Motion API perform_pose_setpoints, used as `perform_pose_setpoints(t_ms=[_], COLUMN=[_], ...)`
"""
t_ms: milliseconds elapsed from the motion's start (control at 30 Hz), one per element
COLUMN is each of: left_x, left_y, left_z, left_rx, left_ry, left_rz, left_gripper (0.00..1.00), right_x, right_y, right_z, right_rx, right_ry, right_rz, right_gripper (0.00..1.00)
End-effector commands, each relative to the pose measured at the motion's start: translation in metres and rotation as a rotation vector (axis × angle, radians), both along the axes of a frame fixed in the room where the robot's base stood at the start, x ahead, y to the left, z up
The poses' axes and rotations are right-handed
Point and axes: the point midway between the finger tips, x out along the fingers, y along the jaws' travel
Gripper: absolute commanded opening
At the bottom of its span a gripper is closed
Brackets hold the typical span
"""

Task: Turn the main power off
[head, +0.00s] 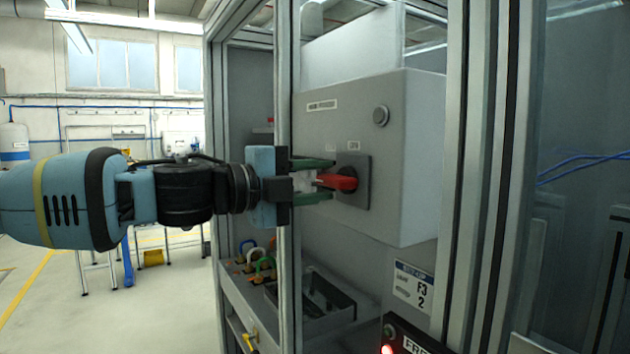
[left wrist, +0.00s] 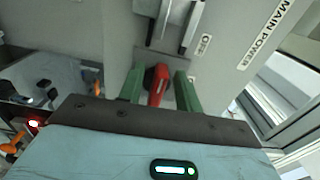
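The main power switch has a red handle (head: 338,182) on a dark square plate (head: 361,197), on the front of a grey cabinet box (head: 420,150). The handle points left toward my gripper in the head view. My left gripper (head: 316,181) is level with it, its two green fingers above and below the handle. In the left wrist view the red handle (left wrist: 158,85) lies between the fingers of the left gripper (left wrist: 160,88), with a gap on each side. A "MAIN POWER" label (left wrist: 266,32) shows there. My right gripper is not in view.
Below are a dark tray (head: 325,300) and several colored padlock-like items (head: 262,262) on a shelf. A red light (head: 388,350) glows at the bottom.

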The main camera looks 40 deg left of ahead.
Motion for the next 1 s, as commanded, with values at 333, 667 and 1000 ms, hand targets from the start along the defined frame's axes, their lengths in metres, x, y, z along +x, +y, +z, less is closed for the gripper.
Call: perform_pose_setpoints(t_ms=[333, 667, 1000], left_x=[-0.001, -0.033, -0.061], left_y=[0.001, 0.012, 0.025], left_z=[0.001, 0.009, 0.003], left_rx=[0.001, 0.000, 0.005], left_ry=[-0.003, -0.015, -0.006], left_rz=[0.002, 0.000, 0.000], left_gripper=[0.36, 0.36, 0.36], right_x=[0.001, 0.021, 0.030], right_y=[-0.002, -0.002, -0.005], right_z=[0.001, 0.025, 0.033], right_rx=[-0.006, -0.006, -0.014], right_ry=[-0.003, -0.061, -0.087], right_rz=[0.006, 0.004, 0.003], right_gripper=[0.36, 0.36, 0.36])
